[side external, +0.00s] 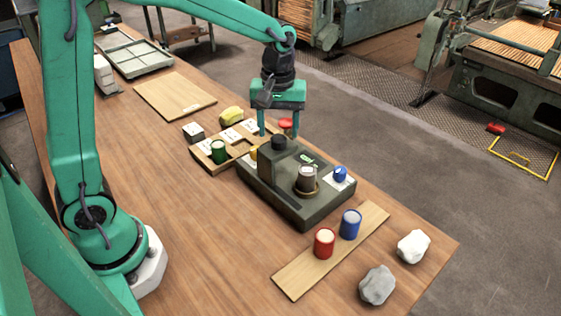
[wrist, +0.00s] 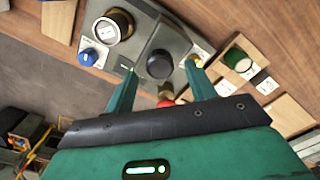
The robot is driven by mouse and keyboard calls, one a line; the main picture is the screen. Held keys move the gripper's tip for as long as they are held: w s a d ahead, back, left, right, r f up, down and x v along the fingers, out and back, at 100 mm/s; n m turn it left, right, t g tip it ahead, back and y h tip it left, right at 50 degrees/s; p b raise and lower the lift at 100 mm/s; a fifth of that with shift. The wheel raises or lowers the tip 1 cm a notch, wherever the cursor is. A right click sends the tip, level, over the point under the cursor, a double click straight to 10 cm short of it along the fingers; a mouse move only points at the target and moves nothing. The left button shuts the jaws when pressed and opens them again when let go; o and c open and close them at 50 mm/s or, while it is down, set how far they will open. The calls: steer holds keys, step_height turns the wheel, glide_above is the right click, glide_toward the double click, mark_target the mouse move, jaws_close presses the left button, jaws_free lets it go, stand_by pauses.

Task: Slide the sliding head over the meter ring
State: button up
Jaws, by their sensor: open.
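The sliding head (side external: 278,164) is a dark olive block with a black knob on top, sitting on the left part of the olive machine base (side external: 318,212). My gripper (side external: 278,132) is open and points down just above the head. In the wrist view, the black knob (wrist: 160,64) lies between the fingertips of my gripper (wrist: 161,72). I cannot tell whether the fingers touch it.
A blue knob (side external: 340,174) is right of the ring. A wooden rack (side external: 207,163) holds a green canister (side external: 218,152) at left. Red (side external: 325,242) and blue (side external: 350,224) canisters stand on a board in front. Two rocks lie near the right edge. The table's left middle is clear.

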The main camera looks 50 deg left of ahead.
steer(key=shift+f, duration=1.15)
